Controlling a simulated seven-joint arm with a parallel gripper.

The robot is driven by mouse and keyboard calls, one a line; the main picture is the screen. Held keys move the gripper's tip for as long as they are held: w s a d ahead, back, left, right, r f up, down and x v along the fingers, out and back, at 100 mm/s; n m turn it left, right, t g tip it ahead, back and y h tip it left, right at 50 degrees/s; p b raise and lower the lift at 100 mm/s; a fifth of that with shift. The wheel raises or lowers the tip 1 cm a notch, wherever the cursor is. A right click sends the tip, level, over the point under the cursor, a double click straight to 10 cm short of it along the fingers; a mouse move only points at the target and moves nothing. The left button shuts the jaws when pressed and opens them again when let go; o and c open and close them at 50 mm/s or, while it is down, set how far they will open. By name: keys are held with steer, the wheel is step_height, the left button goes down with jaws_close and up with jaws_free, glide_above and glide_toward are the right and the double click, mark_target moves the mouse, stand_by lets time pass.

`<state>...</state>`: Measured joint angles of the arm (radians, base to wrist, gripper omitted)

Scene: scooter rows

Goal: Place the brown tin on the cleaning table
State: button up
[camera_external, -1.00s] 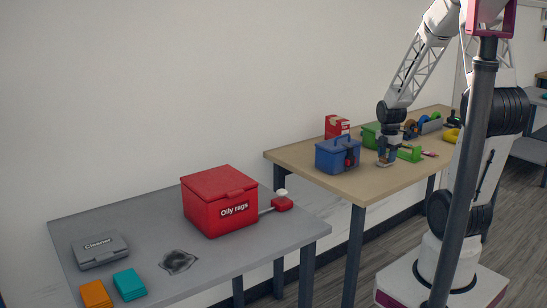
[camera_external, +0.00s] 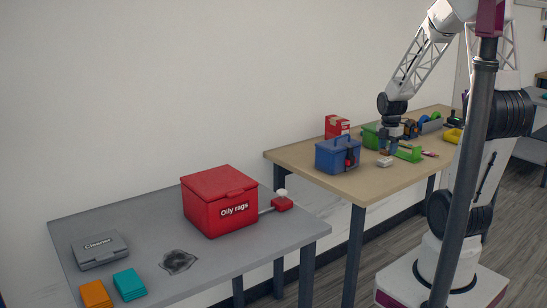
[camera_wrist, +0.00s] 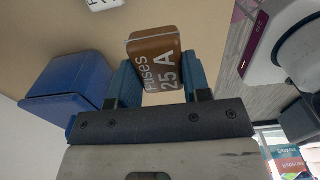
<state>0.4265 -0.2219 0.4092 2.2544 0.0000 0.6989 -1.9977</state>
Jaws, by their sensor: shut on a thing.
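The brown tin (camera_wrist: 155,55), lettered "Fuses 25 A", is between the blue fingertips of my gripper (camera_wrist: 155,80) in the wrist view. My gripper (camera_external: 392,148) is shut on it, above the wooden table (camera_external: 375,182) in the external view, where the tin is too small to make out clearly. The grey cleaning table (camera_external: 235,257) stands at the left, well away from my gripper. It bears a grey "Cleaner" case (camera_external: 100,251), orange cloths (camera_external: 96,294), teal cloths (camera_external: 130,284) and a red "Oily rags" bin (camera_external: 220,202). A dark stain (camera_external: 178,262) marks its top.
A blue toolbox (camera_external: 337,155) stands on the wooden table left of my gripper. A small white item (camera_external: 385,161) lies just below my gripper. A green item (camera_external: 408,154) lies to its right. The grey table's front right part is clear.

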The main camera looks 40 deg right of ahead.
mark_target(368, 149)
steer(key=r, duration=0.9)
steer(key=shift+w+a+r, duration=0.1)
steer(key=shift+w+a, duration=0.1)
steer(key=shift+w, duration=0.2)
steer(key=shift+w+a, duration=0.2)
steer(key=shift+w, duration=0.15)
steer(key=w+a+r+n, duration=0.1)
steer(key=w+a+n, duration=0.2)
steer(key=w+a, duration=1.05)
steer(key=w+a+n, duration=0.3)
steer(key=w+a, duration=0.8)
steer(key=a, duration=0.5)
steer(key=w+a+f+n, duration=0.1)
steer(key=w+a+n, duration=0.2)
steer(key=a, duration=1.9)
step_height(368, 149, down, 11)
steer(key=shift+w+d, duration=0.15)
steer(key=shift+w, duration=0.05)
steer(key=shift+f, duration=0.1)
steer(key=shift+f, duration=3.1)
